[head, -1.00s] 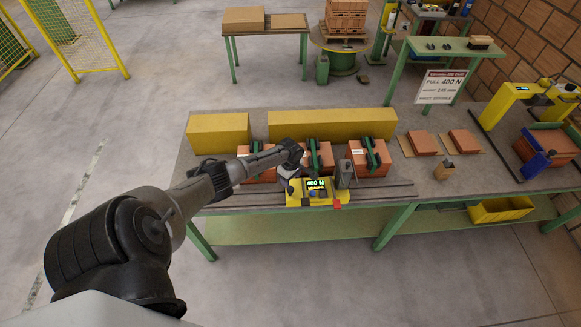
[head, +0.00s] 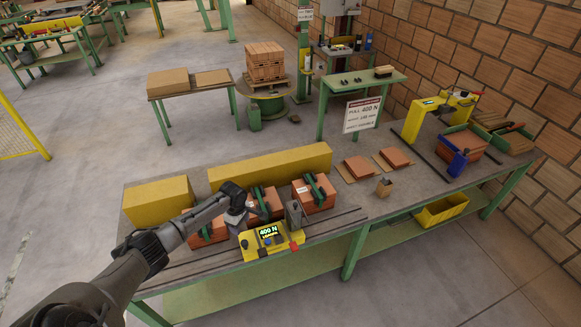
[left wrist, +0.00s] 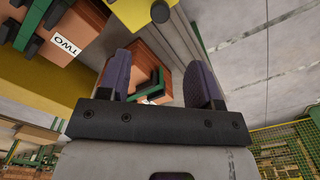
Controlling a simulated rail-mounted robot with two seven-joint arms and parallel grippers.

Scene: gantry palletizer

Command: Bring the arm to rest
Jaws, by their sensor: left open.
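My left gripper (head: 238,222) is over the workbench (head: 345,215), just left of the yellow tool with the lit "400 N" display (head: 262,243). In the left wrist view its two purple-grey fingers (left wrist: 160,82) stand apart with nothing held between them. An orange brick pack with a green strap (left wrist: 148,70) shows beyond the fingers. Another pack labelled TWO (left wrist: 75,25) is at the upper left of that view. In the head view a strapped pack (head: 314,196) sits right of the gripper, and others are partly hidden by my arm. My right gripper is not in view.
Long yellow blocks (head: 270,167) line the back of the bench. Flat orange stacks (head: 360,167) and a yellow frame machine (head: 425,118) are to the right. A sign (head: 361,115) hangs at the back table. The bench is bare between the packs and the flat stacks.

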